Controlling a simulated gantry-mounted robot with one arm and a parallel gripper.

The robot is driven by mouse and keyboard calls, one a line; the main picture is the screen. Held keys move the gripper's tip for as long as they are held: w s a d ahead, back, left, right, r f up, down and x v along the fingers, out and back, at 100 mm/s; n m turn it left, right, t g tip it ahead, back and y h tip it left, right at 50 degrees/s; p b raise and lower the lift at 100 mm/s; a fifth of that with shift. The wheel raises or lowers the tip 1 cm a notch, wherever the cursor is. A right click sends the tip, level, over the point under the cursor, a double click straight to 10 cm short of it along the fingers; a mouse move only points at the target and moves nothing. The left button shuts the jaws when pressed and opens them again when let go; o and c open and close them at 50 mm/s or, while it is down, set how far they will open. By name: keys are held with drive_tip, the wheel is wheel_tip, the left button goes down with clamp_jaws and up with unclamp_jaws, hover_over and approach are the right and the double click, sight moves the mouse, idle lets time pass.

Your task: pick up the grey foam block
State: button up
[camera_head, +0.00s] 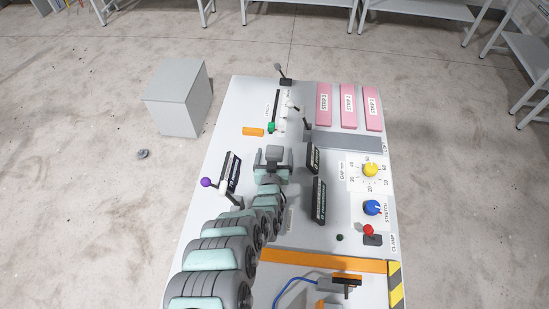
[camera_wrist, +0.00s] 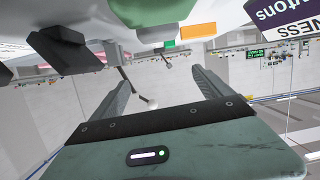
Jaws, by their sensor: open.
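No object is clearly recognisable as the grey foam block. A flat grey slab (camera_head: 347,143) lies on the table below the pink strips, but I cannot tell if it is foam. A larger grey box (camera_head: 180,98) stands on the floor left of the table. My gripper (camera_head: 273,154) is over the middle of the table, left of the slab and apart from it. In the wrist view its two fingers (camera_wrist: 158,90) are spread wide, with no block seen held between them. My arm hides part of the table's lower left.
The white table (camera_head: 333,231) carries pink strips (camera_head: 348,105), an orange block (camera_head: 253,132), a yellow knob (camera_head: 370,170), a blue knob (camera_head: 372,207) and a red-topped lever (camera_head: 368,230). Dark labelled panels (camera_head: 319,201) stand near my gripper. A purple-knobbed lever (camera_head: 206,182) sticks out at the left edge.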

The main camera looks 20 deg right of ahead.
sight(275, 150)
drive_tip(key=shift+m+g, duration=0.5)
drive_tip(key=shift+g, duration=0.2)
drive_tip(key=s+a+f, duration=0.1)
drive_tip(key=s+f, duration=0.1)
drive_tip(key=f, duration=0.1)
drive_tip(key=shift+s+a, duration=0.1)
drive_tip(key=shift+a, duration=0.25)
drive_tip(key=shift+f+b, duration=0.3)
drive_tip(key=shift+b, duration=0.1)
drive_tip(key=b+x, duration=0.1)
drive_tip(key=x, duration=0.2)
drive_tip(key=shift+w+d, duration=0.3)
drive_tip(key=shift+d, duration=0.05)
drive_tip(key=shift+w+d+f+b, duration=0.15)
drive_tip(key=shift+w+f+b, duration=0.2)
drive_tip(key=shift+w, duration=0.25)
drive_tip(key=shift+w+d, duration=0.2)
drive_tip(key=shift+w, duration=0.2)
drive_tip(key=b+x, duration=0.2)
drive_tip(key=x, duration=0.1)
drive_tip(key=shift+w+a+f+b, duration=0.1)
drive_tip(key=shift+f+b, duration=0.2)
drive_tip(key=shift+f, duration=0.05)
drive_tip(key=shift+w+d+b, duration=0.25)
drive_tip(key=shift+w+b, duration=0.1)
drive_tip(key=shift+w, duration=0.25)
drive_tip(key=shift+c, duration=0.6)
